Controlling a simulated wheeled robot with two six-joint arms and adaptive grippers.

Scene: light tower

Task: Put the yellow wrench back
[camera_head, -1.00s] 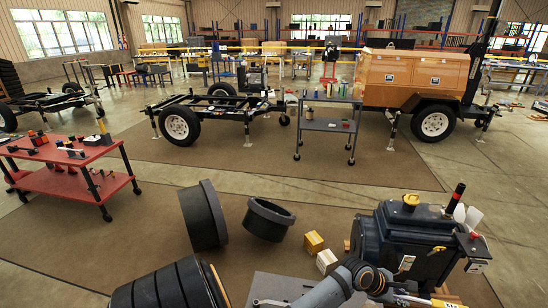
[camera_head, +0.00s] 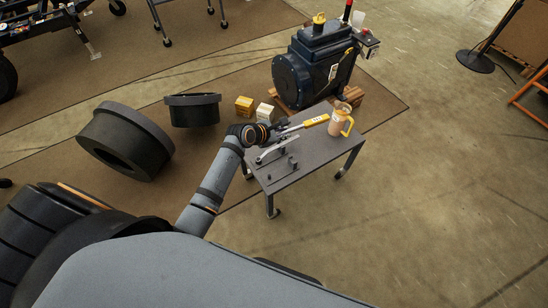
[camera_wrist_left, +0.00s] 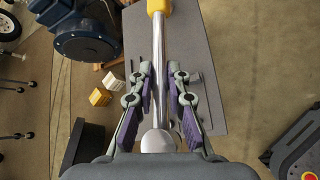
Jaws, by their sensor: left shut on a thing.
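The yellow wrench (camera_head: 316,121) has a yellow handle and a long silver shaft. My left gripper (camera_head: 284,129) is shut on the shaft, and the handle points to the right, over the grey table (camera_head: 325,150). In the left wrist view, the silver shaft (camera_wrist_left: 159,50) runs between the purple-padded fingers of my left gripper (camera_wrist_left: 160,80). The yellow handle end (camera_wrist_left: 158,6) is cut off at the top edge. Whether the wrench touches the table is not clear. My right gripper is not in view.
A peach mug (camera_head: 340,124) stands at the table's right end. Small dark posts and a silver piece (camera_head: 271,150) are near the arm. A dark blue engine (camera_head: 315,65) and two small boxes (camera_head: 244,105) are behind. Large black rings (camera_head: 125,142) lie left.

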